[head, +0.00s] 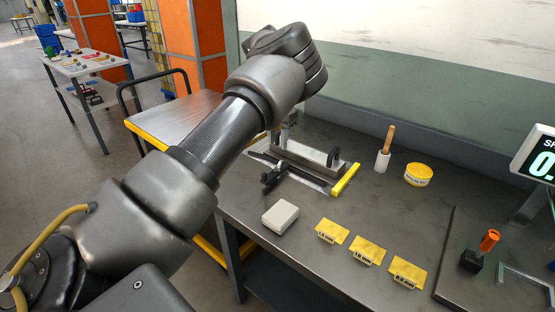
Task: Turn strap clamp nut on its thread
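My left arm reaches across the view from the lower left, and its wrist bends down over the back of the steel bench. Only a small part of my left gripper (287,122) shows below the wrist, so I cannot see whether its fingers are open or shut. Just below it is a grey metal clamp fixture (305,160) with dark upright parts, a black handle-like piece (274,175) at its front left and a yellow bar (346,179) at its right end. I cannot make out the strap clamp nut or its thread. My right gripper is not in view.
A display (543,160) stands at the right. A cart (180,115) stands left.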

